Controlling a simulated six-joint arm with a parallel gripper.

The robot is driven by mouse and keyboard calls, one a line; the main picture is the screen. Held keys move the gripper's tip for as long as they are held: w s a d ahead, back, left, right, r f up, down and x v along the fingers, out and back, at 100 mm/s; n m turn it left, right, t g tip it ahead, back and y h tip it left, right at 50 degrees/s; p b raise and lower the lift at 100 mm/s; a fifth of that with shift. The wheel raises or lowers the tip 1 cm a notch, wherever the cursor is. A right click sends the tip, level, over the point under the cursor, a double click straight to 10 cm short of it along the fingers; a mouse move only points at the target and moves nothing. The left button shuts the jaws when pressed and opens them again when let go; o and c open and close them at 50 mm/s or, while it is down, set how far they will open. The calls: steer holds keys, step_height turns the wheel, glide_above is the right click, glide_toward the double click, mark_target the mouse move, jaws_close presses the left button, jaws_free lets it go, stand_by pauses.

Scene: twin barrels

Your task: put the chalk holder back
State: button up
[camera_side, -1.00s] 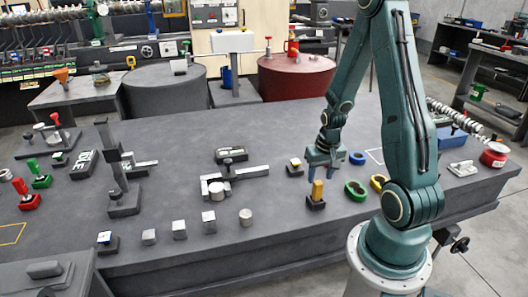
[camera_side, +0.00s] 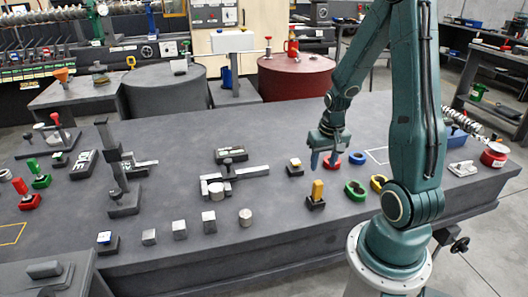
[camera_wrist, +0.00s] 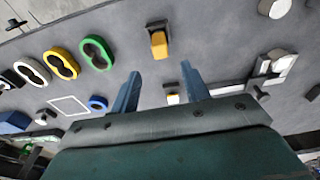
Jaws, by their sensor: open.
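A yellow upright piece (camera_side: 317,189), which I take to be the chalk holder, stands in a small dark base (camera_side: 316,203) near the table's front edge. In the wrist view the yellow piece (camera_wrist: 159,45) shows beyond the fingertips, with its dark base (camera_wrist: 156,27) around one end. My gripper (camera_side: 323,165) is open and empty, above and behind the yellow piece and apart from it. In the wrist view its two fingers (camera_wrist: 160,72) are spread, with nothing held between them.
A small dark block with a pale and yellow top (camera_side: 295,168) stands behind-left of the yellow piece. A green ring piece (camera_side: 355,190), a yellow one (camera_side: 379,183) and a blue ring (camera_side: 357,158) lie to the right.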

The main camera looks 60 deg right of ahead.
steer(key=w+a+r+n+t, duration=0.2)
steer(key=w+a+r+n, duration=0.15)
steer(key=a+r, duration=0.9)
steer(key=s+a+r+n+t+y, duration=0.1)
steer(key=s+a+r+n+t, duration=0.1)
steer(key=s+a+r+n, duration=0.3)
steer(key=s+a+r, duration=0.3)
steer(key=a, duration=0.2)
steer(key=shift+r+t, duration=0.3)
steer(key=shift+r, duration=0.05)
